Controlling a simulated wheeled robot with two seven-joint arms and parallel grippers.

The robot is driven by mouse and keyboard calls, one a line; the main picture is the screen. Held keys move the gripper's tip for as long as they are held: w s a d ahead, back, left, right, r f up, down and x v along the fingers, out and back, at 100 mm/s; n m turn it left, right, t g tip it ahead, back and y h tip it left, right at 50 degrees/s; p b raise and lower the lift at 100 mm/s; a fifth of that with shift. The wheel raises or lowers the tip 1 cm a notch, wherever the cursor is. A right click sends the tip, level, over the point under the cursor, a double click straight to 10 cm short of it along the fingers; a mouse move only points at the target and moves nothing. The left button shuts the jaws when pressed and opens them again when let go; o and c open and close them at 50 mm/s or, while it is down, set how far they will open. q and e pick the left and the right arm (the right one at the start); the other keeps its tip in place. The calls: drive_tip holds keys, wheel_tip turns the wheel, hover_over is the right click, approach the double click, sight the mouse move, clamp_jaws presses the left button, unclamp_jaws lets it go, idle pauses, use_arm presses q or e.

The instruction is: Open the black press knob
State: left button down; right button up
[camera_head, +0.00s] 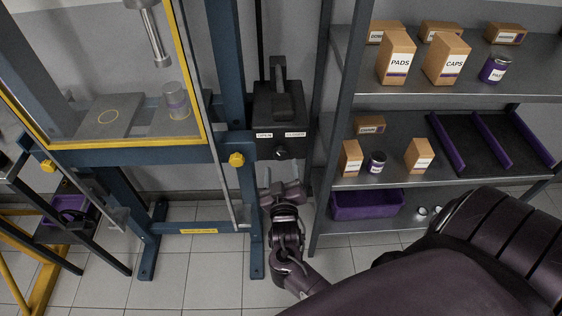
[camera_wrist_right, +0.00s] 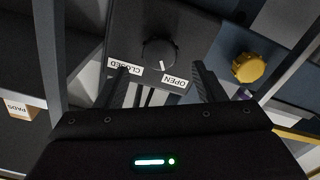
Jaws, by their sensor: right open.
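The black press knob (camera_head: 281,153) is a round dial on the front of a dark control box (camera_head: 278,106) beside the press. It also shows in the right wrist view (camera_wrist_right: 158,52), with a white pointer mark. The OPEN label (camera_head: 264,135) and the CLOSED label (camera_head: 296,134) are above it in the head view. In the wrist view the mark points to the label side, nearer OPEN than CLOSED. My right gripper (camera_head: 282,177) is open and empty just below the knob, its fingers (camera_wrist_right: 160,84) spread wider than the knob and apart from it. My left gripper is out of view.
The blue press frame (camera_head: 234,80) with a yellow-edged guard and yellow knob (camera_head: 236,160) stands left of the box. A grey shelf (camera_head: 400,177) with boxes and cans stands close on the right. A purple bin (camera_head: 366,206) is low down. The floor in front is clear.

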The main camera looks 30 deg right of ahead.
drive_tip(key=shift+v, duration=0.8)
drive_tip(key=s+a+f+n+g+y, duration=0.1)
drive_tip(key=s+a+f+g+y, duration=0.15)
drive_tip(key=f, duration=0.75)
drive_tip(key=s+a+f+n+g+y, duration=0.15)
drive_tip(key=s+f, duration=0.25)
drive_tip(key=f, duration=0.5)
drive_tip(key=s+a+f+n+g+y, duration=0.1)
drive_tip(key=s+a+f+g+y, duration=0.2)
drive_tip(key=f, duration=0.7)
drive_tip(key=s+f+g+y, duration=0.1)
drive_tip(key=s+f+g, duration=0.1)
drive_tip(key=s+f, duration=0.3)
drive_tip(key=s+f+g, duration=0.2)
drive_tip(key=s+f, duration=0.3)
drive_tip(key=s, duration=0.8)
drive_tip(key=s+f+g+y, duration=0.1)
drive_tip(key=s+f+g, duration=0.2)
drive_tip(key=s, duration=0.6)
drive_tip(key=shift+s+d+f+y, duration=0.25)
drive_tip(key=shift+d+f, duration=0.25)
drive_tip(key=shift+f, duration=0.4)
drive_tip(key=shift+w+n, duration=0.1)
drive_tip(key=shift+n, duration=0.15)
